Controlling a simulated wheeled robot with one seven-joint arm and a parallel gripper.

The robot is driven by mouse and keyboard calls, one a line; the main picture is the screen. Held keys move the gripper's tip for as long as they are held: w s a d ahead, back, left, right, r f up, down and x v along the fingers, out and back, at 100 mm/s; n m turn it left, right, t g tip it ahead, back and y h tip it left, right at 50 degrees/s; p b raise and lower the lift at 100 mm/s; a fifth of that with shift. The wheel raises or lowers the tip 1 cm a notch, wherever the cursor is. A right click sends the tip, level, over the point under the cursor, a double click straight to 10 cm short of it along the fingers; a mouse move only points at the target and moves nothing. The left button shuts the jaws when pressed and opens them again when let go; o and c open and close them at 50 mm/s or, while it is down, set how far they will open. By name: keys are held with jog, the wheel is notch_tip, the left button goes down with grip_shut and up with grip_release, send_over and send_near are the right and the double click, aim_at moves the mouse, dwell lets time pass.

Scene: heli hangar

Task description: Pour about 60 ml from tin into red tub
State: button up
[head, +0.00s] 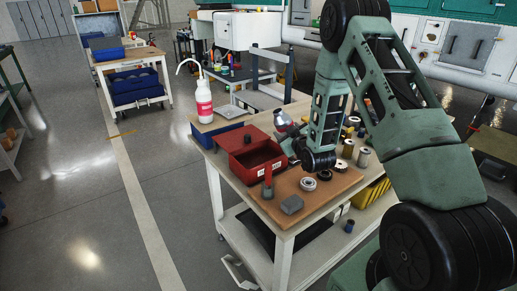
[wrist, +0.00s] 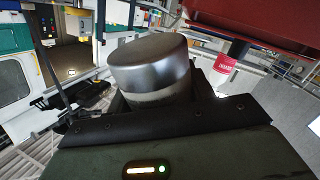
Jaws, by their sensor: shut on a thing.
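The tin (wrist: 152,65) is a shiny metal cylinder with a paler lower band, held in my gripper (wrist: 157,100) in the wrist view. The dark jaws are closed around its lower part. In the head view my gripper (head: 291,145) is just right of the red tub, partly hidden by my arm. The tin's contents are hidden.
A white squeeze bottle (head: 203,103) with a red label stands behind the tub by a blue tray (head: 217,134). On the brown board (head: 270,206) are a grey block (head: 292,205), a small upright tool (head: 267,185) and ring parts (head: 309,184). Several small cans stand right of my arm.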

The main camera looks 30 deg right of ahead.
jog(key=shift+w+a+r+n+p, duration=0.15)
jog(key=shift+a+n+p, duration=0.1)
jog(key=shift+n+p, duration=0.55)
jog(key=n+p, duration=0.1)
jog(key=n, duration=0.1)
jog(key=d+n+g+p, duration=0.1)
jog(key=shift+s+f+h+p, duration=0.3)
jog(key=shift+f+h, duration=0.05)
jog(key=shift+h, duration=0.05)
jog(key=shift+s+d+f+n+g+h+p, duration=0.15)
jog(key=shift+d+n+g+h+p, duration=0.1)
jog(key=shift+n+p, duration=0.35)
jog(key=shift+s+d+f+n+g+h+p, duration=0.1)
jog(key=shift+d+n+g+h+p, duration=0.2)
jog(key=shift+n, duration=0.4)
jog(key=shift+w+a+f+n, duration=0.1)
jog(key=shift+w+a+n, duration=0.05)
jog(key=shift+a+n, duration=0.15)
jog(key=shift+w+a+n+b, duration=0.15)
jog(key=shift+a+n+b, duration=0.1)
jog(key=shift+n+b, duration=0.05)
jog(key=shift+g+h, duration=0.25)
jog(key=shift+s+d+n, duration=0.25)
jog(key=shift+n, duration=0.05)
jog(key=shift+s+d+f+n, duration=0.1)
jog(key=shift+d+n, duration=0.1)
jog(key=shift+n, duration=0.2)
dwell(0.6)
